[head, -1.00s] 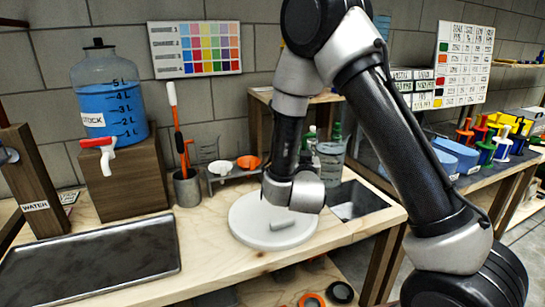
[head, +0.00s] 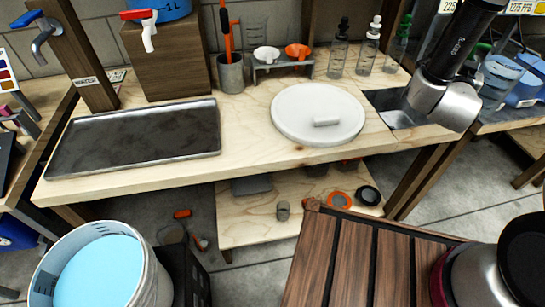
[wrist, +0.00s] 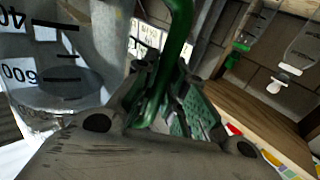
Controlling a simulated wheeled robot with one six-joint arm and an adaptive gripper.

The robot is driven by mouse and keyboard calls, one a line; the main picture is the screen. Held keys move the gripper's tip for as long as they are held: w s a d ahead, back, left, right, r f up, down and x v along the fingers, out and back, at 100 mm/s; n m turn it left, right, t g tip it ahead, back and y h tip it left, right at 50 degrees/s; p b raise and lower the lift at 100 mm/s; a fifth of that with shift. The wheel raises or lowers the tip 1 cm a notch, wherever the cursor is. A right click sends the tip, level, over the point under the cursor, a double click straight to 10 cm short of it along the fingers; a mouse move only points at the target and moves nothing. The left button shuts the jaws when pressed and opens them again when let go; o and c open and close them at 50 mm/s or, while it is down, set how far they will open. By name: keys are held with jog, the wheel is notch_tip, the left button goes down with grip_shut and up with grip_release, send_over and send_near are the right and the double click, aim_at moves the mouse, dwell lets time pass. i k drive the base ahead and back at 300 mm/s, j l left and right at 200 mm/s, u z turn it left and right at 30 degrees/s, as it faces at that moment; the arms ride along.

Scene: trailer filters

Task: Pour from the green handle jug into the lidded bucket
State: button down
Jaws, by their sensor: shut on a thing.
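The clear jug with printed marks (wrist: 50,60) is close up at the left of the wrist view, and its green handle (wrist: 172,50) runs between my fingers. My gripper (wrist: 165,115) is shut on that handle. In the head view the jug (head: 497,78) shows behind my wrist at the upper right, seemingly tilted, with bluish liquid in it; my wrist hides my fingers. A white bucket (head: 150,285) stands at the lower left, open at the top, with light blue liquid inside. A white round lid with a small grip (head: 318,105) lies flat on the bench.
A dark metal tray (head: 135,140) lies on the bench's left. A grey tool cup (head: 231,78), small funnels on a rack (head: 283,70) and dropper bottles (head: 339,50) line the back. A slatted wooden surface (head: 345,265) is in front.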

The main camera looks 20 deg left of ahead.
aim_at(103, 263)
jog(key=k+z, duration=0.15)
jog(key=z, duration=0.9)
jog(key=k+z, duration=0.15)
jog(key=z, duration=0.15)
jog(key=k+l, duration=0.1)
jog(key=u, duration=0.5)
jog(key=k+u, duration=0.1)
jog(key=u, duration=0.9)
jog(key=k+u, duration=0.1)
jog(key=u, duration=0.9)
jog(key=k+u, duration=0.1)
jog(key=u, duration=0.4)
